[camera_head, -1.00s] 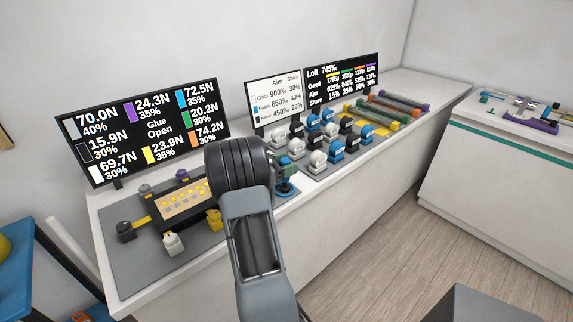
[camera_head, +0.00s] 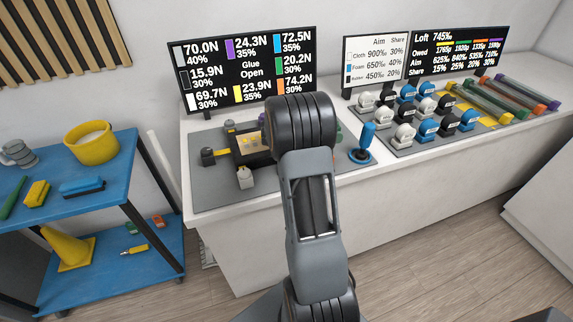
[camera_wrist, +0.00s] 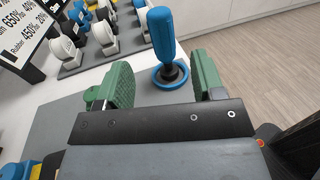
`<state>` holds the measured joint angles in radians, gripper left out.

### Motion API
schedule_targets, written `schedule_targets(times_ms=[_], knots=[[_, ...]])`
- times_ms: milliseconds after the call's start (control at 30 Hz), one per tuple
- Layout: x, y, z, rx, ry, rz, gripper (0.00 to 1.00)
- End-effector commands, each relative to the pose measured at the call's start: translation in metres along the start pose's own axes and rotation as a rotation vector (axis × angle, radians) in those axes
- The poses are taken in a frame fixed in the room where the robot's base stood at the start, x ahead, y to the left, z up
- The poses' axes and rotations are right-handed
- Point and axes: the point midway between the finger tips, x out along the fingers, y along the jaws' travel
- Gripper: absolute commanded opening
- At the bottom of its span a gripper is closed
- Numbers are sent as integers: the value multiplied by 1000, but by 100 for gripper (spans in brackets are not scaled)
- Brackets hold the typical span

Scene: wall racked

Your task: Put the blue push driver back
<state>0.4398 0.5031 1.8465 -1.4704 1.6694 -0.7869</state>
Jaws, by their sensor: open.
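The blue push driver (camera_head: 367,137) stands upright in a round blue base (camera_head: 362,157) near the front edge of the white counter. In the wrist view the blue push driver (camera_wrist: 161,32) stands beyond my gripper (camera_wrist: 158,80). Its dark lower part meets the round blue base (camera_wrist: 171,76), which lies in the gap between the green fingers as seen from the wrist. The fingers are open and apart from the driver, with nothing held. In the head view my arm hides most of the gripper.
A grey mat (camera_head: 212,184) with a work block and several small coloured tools lies left of the driver. A rack of white, blue and black units (camera_head: 427,127) stands to the right. Display boards (camera_head: 245,68) line the back. A blue cart (camera_head: 125,150) stands at left.

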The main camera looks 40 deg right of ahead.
Motion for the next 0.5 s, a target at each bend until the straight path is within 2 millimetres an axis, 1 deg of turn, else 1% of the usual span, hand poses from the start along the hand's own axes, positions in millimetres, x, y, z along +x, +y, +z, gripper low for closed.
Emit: schedule_targets(times_ms=[67, 133, 167, 233, 267, 300, 367, 400, 467, 500], knots=[[-4, -3, 2, 18, 24, 1, 62], [-11, -12, 4, 61, 87, 0, 62], [-16, -18, 4, 89, 130, -1, 62], [-33, -38, 4, 178, 266, -9, 62], [-42, -48, 3, 224, 338, -15, 62], [-56, -63, 2, 289, 442, -27, 62], [-80, -87, -3, 394, 611, -57, 62], [-96, -103, -7, 460, 724, -83, 62], [-121, -126, -12, 555, 891, -133, 62], [-138, -141, -15, 612, 999, -172, 62]])
